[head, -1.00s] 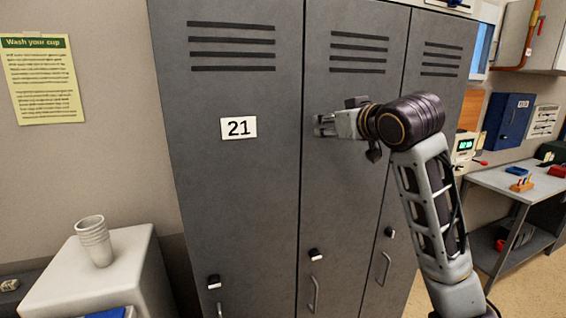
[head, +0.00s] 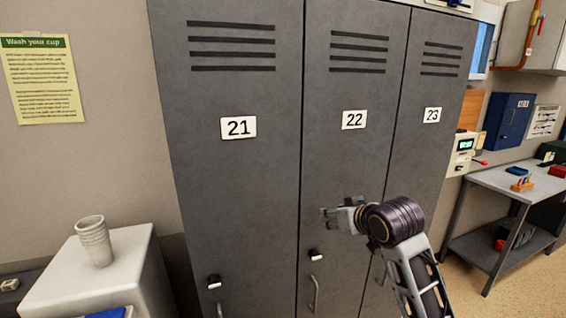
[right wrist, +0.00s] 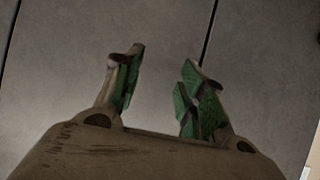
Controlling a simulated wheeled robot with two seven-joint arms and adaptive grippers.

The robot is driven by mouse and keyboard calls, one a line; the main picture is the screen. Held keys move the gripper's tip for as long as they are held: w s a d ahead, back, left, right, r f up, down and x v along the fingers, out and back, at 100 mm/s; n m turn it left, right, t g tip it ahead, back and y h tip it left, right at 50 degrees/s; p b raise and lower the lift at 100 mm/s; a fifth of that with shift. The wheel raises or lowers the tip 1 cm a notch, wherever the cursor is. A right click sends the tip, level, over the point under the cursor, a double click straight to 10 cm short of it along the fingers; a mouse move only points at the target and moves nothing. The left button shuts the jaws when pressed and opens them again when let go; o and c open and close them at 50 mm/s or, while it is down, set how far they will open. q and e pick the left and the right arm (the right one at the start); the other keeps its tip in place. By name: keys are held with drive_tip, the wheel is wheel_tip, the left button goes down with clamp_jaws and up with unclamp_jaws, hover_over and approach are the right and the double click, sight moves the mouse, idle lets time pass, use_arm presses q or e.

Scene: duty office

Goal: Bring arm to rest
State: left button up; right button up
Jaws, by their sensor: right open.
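My right gripper (head: 328,214) is in front of the middle grey locker door, which bears the label 22 (head: 354,120). Its fingers point left in the head view. In the right wrist view its two green-padded fingers (right wrist: 158,92) stand apart with nothing between them, and a grey locker surface with dark seams lies beyond. The gripper hangs above the middle locker's black latch knob (head: 315,254) and handle (head: 314,294). My left gripper is in neither view.
Locker 21 (head: 225,170) stands to the left and locker 23 (head: 425,150) to the right. A stack of cups (head: 95,242) stands on a white cabinet (head: 60,275) at lower left. A grey workbench (head: 510,185) with small items is at the right.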

drive_tip(key=s+d+f+g+h, duration=0.1)
drive_tip(key=s+f, duration=0.3)
drive_tip(key=f, duration=0.3)
drive_tip(key=s+d+f+m+g, duration=0.1)
drive_tip(key=s+d+f, duration=0.1)
drive_tip(key=s+f, duration=0.35)
drive_tip(key=s+d+f+g+h, duration=0.1)
drive_tip(key=s+f+g, duration=0.1)
drive_tip(key=f, duration=0.6)
drive_tip(key=s+d+f+g+h, duration=0.1)
drive_tip(key=s+d+f+g, duration=0.1)
drive_tip(key=s+f, duration=0.55)
drive_tip(key=s+d+f+g, duration=0.2)
drive_tip(key=s+f, duration=0.3)
drive_tip(key=s, duration=0.5)
wheel_tip(320, 180, down, 32)
drive_tip(key=s+f+g, duration=0.1)
drive_tip(key=s, duration=0.2)
drive_tip(key=s+d+f, duration=0.2)
drive_tip(key=s+f, duration=0.8)
drive_tip(key=s, duration=0.1)
drive_tip(key=s+d+f+g, duration=0.1)
drive_tip(key=s+d+f, duration=0.1)
drive_tip(key=s+f, duration=0.8)
drive_tip(key=shift+s, duration=0.7)
drive_tip(key=shift+d, duration=0.1)
